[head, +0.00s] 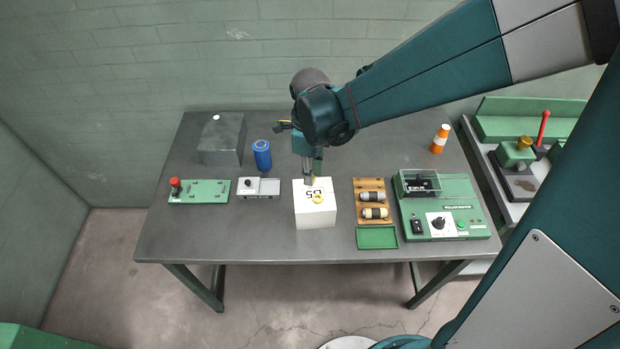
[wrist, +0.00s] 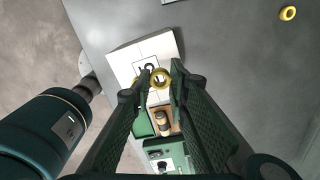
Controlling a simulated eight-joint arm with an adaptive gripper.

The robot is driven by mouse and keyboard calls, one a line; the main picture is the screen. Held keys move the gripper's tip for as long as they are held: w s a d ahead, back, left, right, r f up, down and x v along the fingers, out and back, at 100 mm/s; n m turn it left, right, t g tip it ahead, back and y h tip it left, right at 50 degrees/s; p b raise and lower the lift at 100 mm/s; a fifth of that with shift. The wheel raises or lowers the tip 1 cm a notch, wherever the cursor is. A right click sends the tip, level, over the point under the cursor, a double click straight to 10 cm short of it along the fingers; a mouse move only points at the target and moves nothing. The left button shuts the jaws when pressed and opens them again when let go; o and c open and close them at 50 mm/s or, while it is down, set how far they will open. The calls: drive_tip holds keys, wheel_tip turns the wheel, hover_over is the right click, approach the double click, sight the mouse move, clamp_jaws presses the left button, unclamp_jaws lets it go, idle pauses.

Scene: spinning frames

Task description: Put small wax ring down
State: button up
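My gripper (head: 309,182) hangs over the white block (head: 315,216) in the middle of the table, pointing down. In the wrist view, the fingertips (wrist: 161,75) close on the small wax ring (wrist: 161,83), yellow with an open centre. The white block (wrist: 122,60) is below it and has dark markings on top. Another yellow ring (head: 317,199) lies on the block's top near the markings, partly covered by a finger in the wrist view. The gap between the held ring and the block is hard to tell.
Another yellow ring (wrist: 288,13) lies on the bare table behind. A wooden rack with rollers (head: 371,185), a green tray (head: 377,238) and a green machine (head: 450,205) stand right.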

sight(310, 188)
drive_tip(key=shift+f, duration=2.1)
drive_tip(key=shift+f, duration=0.15)
drive_tip(key=o, duration=0.6)
drive_tip(key=shift+r, duration=6.2)
